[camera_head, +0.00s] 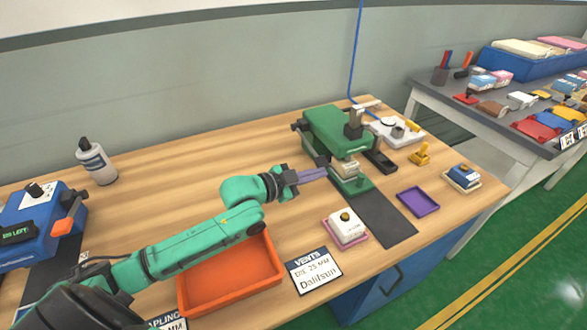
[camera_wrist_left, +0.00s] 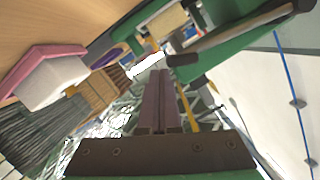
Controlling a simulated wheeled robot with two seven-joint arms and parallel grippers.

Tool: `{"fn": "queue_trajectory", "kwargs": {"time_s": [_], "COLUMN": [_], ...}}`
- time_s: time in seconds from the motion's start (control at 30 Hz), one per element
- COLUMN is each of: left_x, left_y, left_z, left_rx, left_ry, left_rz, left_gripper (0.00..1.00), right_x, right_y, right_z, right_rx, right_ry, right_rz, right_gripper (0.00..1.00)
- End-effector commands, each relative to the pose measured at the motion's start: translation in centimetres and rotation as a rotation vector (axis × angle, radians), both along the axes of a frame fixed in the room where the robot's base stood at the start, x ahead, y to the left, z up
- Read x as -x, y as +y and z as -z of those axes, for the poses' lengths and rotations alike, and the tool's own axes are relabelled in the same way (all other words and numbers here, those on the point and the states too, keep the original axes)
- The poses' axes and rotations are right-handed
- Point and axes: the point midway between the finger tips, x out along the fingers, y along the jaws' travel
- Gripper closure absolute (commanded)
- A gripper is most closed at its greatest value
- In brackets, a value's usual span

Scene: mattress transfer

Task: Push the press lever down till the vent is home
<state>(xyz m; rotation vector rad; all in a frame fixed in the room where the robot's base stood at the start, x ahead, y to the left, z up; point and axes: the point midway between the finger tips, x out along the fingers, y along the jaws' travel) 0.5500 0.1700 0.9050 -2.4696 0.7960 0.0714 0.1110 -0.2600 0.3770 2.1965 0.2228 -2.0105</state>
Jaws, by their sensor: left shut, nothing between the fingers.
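The green press (camera_head: 338,130) stands toward the back right of the wooden bench, with a pale block (camera_head: 347,169) under its head on the green base (camera_head: 352,186). Its dark lever (camera_head: 313,149) slants down on the press's left side. In the left wrist view the lever is a grey bar (camera_wrist_left: 245,36) with a black grip (camera_wrist_left: 182,60) just beyond my fingertips. My left gripper (camera_head: 325,173) is shut and empty, close beside the lever's lower end; I cannot tell if they touch. The vent cannot be made out. My right gripper is not in view.
A white block with a brass knob (camera_head: 346,226) sits on a pink base in front of the press. A purple tray (camera_head: 418,201) is at right, an orange tray (camera_head: 233,278) under my left arm. A blue machine (camera_head: 40,222) and bottle (camera_head: 96,162) are left. The bench's back middle is clear.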

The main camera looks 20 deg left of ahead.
Motion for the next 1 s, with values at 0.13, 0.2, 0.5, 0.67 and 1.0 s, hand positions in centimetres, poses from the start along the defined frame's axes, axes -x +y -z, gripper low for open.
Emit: {"fn": "queue_trajectory", "kwargs": {"time_s": [0.13,0.2,0.5,0.67,1.0], "left_x": [3.1,4.1,7.2,7.6,7.6], "left_y": [1.7,2.3,4.1,4.3,4.3], "left_z": [0.3,-0.1,-1.1,-1.3,-1.2], "left_rx": [-0.009,-0.006,-0.004,-0.003,-0.003], "left_ry": [0.011,0.01,0.005,0.001,0.001], "left_rz": [0.002,0.002,0.001,0.003,0.003], "left_gripper": [1.0,1.0,1.0,1.0,1.0], "right_x": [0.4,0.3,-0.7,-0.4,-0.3], "right_y": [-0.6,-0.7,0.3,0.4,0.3], "right_z": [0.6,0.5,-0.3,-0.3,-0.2], "right_rx": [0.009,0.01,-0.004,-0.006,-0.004], "right_ry": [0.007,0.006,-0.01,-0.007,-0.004], "right_rz": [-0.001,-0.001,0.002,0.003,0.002], "right_gripper": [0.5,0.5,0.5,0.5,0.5]}}
